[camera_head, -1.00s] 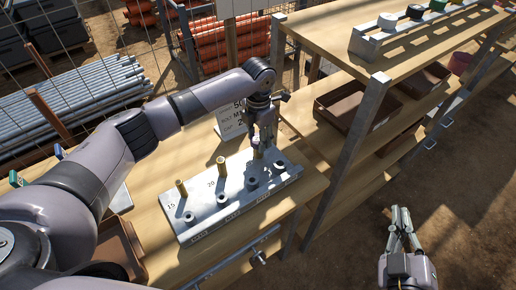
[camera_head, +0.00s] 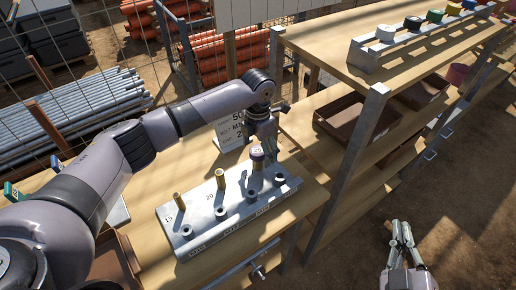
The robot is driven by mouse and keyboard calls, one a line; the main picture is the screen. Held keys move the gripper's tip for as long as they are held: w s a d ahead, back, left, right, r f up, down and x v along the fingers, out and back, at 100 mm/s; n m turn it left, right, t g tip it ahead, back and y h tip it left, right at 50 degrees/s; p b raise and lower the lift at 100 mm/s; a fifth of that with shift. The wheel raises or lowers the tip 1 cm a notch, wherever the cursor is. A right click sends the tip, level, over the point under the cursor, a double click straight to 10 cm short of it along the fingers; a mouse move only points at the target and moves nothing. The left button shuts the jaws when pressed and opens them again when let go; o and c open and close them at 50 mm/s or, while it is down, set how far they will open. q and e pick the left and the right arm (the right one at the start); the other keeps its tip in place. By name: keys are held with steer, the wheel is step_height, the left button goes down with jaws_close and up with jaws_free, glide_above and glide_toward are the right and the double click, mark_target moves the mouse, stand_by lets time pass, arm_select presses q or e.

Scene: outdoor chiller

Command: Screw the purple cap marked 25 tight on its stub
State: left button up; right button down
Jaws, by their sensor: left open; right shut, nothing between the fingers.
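The metal stub plate (camera_head: 205,236) lies on the wooden bench, with upright brass stubs and a row of dark rings along its front. The stubs marked 15 (camera_head: 179,201) and 20 (camera_head: 220,178) are bare. A dark purplish cap (camera_head: 257,153) sits on top of the third stub; its number is not readable, and I cannot tell how tight it is. My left gripper (camera_head: 266,143) is open, pointing down just above and behind this cap, partly hidden by its own wrist. My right gripper (camera_head: 401,230) is shut and empty, low at the right, away from the bench.
A sign (camera_head: 230,133) stands behind the plate. Brown bins (camera_head: 365,122) sit below. A metal shelf post (camera_head: 350,165) rises right of the plate.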

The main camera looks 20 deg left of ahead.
arm_select(q)
steer(key=shift+r, duration=0.1)
step_height(320, 180, up, 12)
steer(key=p, duration=1)
steer(key=shift+p, duration=0.4)
step_height(320, 180, up, 12)
glide_above(258, 150)
steer(key=shift+s, duration=0.1)
